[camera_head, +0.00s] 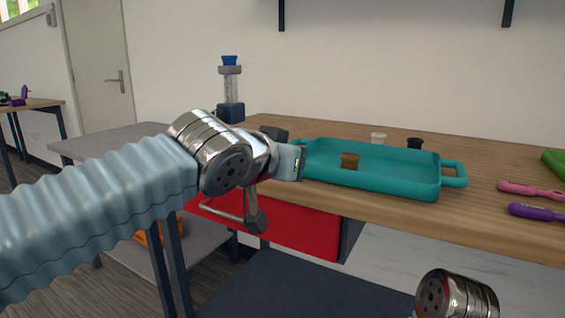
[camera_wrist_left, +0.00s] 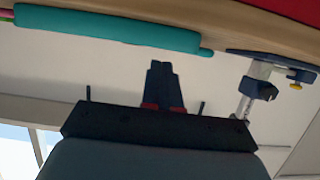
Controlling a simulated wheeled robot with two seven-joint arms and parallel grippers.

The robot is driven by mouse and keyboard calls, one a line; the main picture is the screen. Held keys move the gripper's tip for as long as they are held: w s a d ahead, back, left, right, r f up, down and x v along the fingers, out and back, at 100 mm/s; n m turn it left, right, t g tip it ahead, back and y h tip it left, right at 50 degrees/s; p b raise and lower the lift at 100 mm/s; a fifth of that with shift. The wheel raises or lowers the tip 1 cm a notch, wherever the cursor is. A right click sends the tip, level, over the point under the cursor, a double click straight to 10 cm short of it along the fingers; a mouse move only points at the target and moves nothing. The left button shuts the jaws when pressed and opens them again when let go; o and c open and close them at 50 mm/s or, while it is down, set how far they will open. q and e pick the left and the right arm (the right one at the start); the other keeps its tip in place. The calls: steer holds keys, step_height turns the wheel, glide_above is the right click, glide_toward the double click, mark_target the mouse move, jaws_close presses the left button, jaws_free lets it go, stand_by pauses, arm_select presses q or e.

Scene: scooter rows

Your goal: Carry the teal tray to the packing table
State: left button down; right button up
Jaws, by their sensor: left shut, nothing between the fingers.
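The teal tray (camera_head: 400,185) lies flat on a wooden-topped bench, near its front edge. Its right handle (camera_head: 456,176) is clear; the left handle is partly hidden by my left gripper (camera_head: 292,162). In the left wrist view the tray (camera_wrist_left: 110,29) appears upside down, above the left gripper's fingers (camera_wrist_left: 161,72). The fingers are shut and empty, apart from the tray in that view. Only a wrist part of my right arm shows at the bottom of the head view; its gripper is out of frame.
Pink (camera_head: 530,190) and purple (camera_head: 536,212) tools lie right. A blue-capped device (camera_head: 230,88) stands left. A grey table (camera_head: 105,143) is left; a wooden table (camera_head: 38,104) stands further back.

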arm_select(q)
steer(key=w+d, duration=0.2)
steer(key=w, duration=0.1)
steer(key=w+d+p, duration=0.1)
steer(key=shift+w+r, duration=0.1)
steer(key=shift+w, duration=0.1)
steer(key=shift+w+f+b, duration=0.1)
steer(key=shift+f+b, duration=0.3)
steer(key=shift+f, duration=0.45)
steer(key=shift+f, duration=0.1)
steer(key=s+a+b, duration=0.2)
steer(key=s, duration=0.1)
steer(key=shift+s, duration=0.1)
steer(key=shift+r, duration=0.2)
